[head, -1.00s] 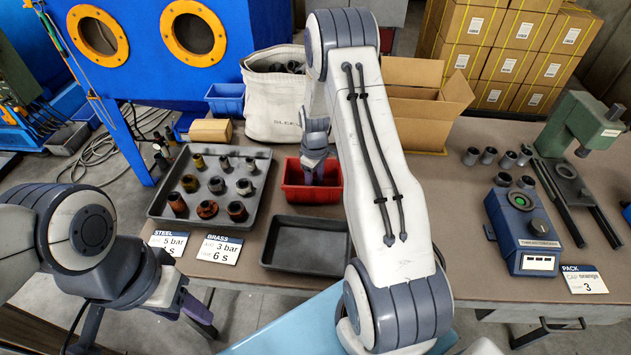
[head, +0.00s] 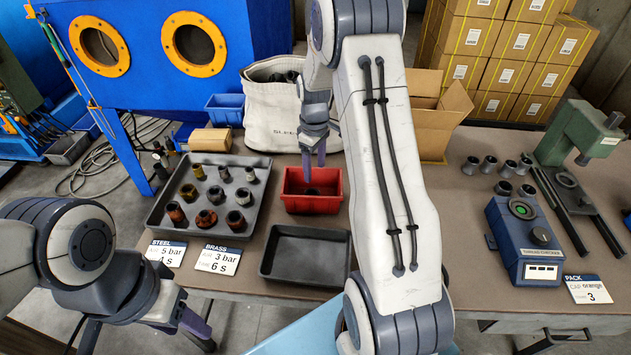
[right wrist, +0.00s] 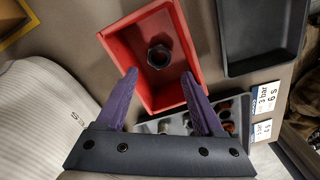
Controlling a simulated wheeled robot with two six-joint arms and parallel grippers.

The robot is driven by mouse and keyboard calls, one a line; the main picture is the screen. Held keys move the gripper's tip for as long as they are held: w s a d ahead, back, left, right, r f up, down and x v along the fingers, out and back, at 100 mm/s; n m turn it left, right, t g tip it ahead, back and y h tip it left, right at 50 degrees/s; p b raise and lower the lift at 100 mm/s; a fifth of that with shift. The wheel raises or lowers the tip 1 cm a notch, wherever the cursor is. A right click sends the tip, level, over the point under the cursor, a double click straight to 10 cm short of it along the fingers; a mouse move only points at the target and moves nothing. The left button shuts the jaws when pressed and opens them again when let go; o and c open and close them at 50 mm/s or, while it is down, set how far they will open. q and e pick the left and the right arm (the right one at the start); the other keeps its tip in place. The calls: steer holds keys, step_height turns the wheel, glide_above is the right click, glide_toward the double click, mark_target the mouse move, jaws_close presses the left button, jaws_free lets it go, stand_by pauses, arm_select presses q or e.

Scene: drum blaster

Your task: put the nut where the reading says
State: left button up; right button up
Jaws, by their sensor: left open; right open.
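A dark hex nut (right wrist: 158,57) with a hole lies on the floor of the red bin (right wrist: 118,45). In the head view the nut (head: 311,191) is a small dark shape inside the red bin (head: 312,205). My right gripper (head: 314,158) is open and empty, above the back of the bin. In the right wrist view its purple fingers (right wrist: 160,88) are apart with the nut beyond them. My left gripper (head: 197,333) is open and empty off the table's front left. A blue tester (head: 525,240) with a green round top stands at right; its display is too small to read.
A grey tray (head: 255,215) holds several nuts and fittings. An empty dark tray (head: 305,252) lies in front of the red bin. Cards for steel (head: 166,253), brass (head: 219,259) and pack (head: 588,289) lie along the front. A canvas bag (head: 270,125) and open carton (head: 430,125) stand behind.

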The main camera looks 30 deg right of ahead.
steer(key=s+a+r+n, duration=0.1)
steer(key=s+a+r, duration=0.3)
steer(key=a, duration=0.5)
steer(key=s+a+r, duration=0.3)
steer(key=a+r, duration=0.2)
steer(key=a, duration=0.5)
steer(key=s+a+r, duration=0.1)
steer(key=s+a, duration=0.2)
steer(key=s, duration=0.4)
steer(key=s+a+r, duration=0.1)
steer(key=s+a, duration=0.2)
steer(key=s, duration=0.4)
steer(key=s+a+r+n+y, duration=0.1)
steer(key=s+a, duration=0.2)
steer(key=s, duration=0.4)
steer(key=shift+a, duration=0.3)
